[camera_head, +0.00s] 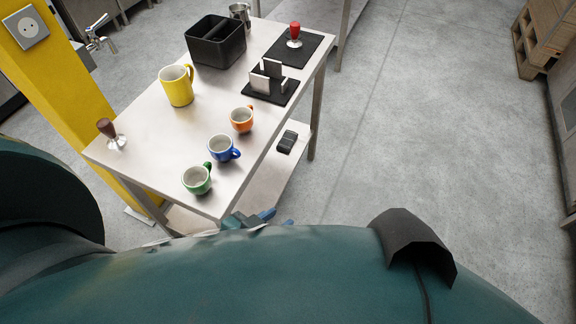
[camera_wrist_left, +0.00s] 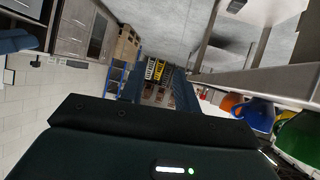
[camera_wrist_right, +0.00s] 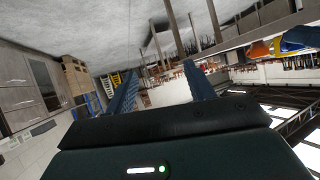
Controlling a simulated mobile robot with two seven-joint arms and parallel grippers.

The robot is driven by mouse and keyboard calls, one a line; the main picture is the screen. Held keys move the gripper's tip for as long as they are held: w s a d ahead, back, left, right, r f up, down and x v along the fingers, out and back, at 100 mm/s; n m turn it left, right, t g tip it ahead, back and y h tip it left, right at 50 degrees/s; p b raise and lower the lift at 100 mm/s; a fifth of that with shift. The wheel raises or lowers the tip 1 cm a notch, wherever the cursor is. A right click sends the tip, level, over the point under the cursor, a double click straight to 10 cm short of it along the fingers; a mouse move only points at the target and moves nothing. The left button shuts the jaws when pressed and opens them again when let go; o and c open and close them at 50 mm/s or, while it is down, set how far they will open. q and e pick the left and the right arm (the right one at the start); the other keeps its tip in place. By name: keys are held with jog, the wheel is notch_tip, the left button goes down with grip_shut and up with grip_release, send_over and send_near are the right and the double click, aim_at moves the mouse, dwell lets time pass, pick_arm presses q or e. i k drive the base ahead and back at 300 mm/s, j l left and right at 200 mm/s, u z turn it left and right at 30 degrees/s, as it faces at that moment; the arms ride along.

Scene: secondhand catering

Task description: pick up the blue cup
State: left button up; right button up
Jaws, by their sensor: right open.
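The blue cup (camera_head: 223,149) stands upright on the steel table, between the orange cup (camera_head: 242,119) and the green cup (camera_head: 197,180). Its handle points right. My left gripper (camera_head: 255,218) is just off the table's near corner, mostly hidden behind my own body. In the left wrist view its fingers (camera_wrist_left: 165,85) are apart with nothing between them, and the blue cup (camera_wrist_left: 257,114) shows at the right. My right gripper (camera_wrist_right: 157,76) is open and empty in the right wrist view, and hidden in the head view. A blue cup shows at that view's upper right (camera_wrist_right: 301,38).
The steel table (camera_head: 146,140) also bears a yellow jug (camera_head: 176,86), a black bin (camera_head: 215,42), a brown-handled tamper (camera_head: 110,133), a red-handled tamper (camera_head: 294,35) and black mats. A dark object (camera_head: 287,141) lies on the lower shelf.

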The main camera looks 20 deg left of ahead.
aim_at(221, 146)
jog(key=j+u, duration=0.25)
jog(key=u, duration=0.15)
jog(key=j+u, duration=0.25)
jog(key=u, duration=0.2)
jog(key=j+u, duration=0.1)
jog(key=j, duration=0.2)
jog(key=k, duration=0.05)
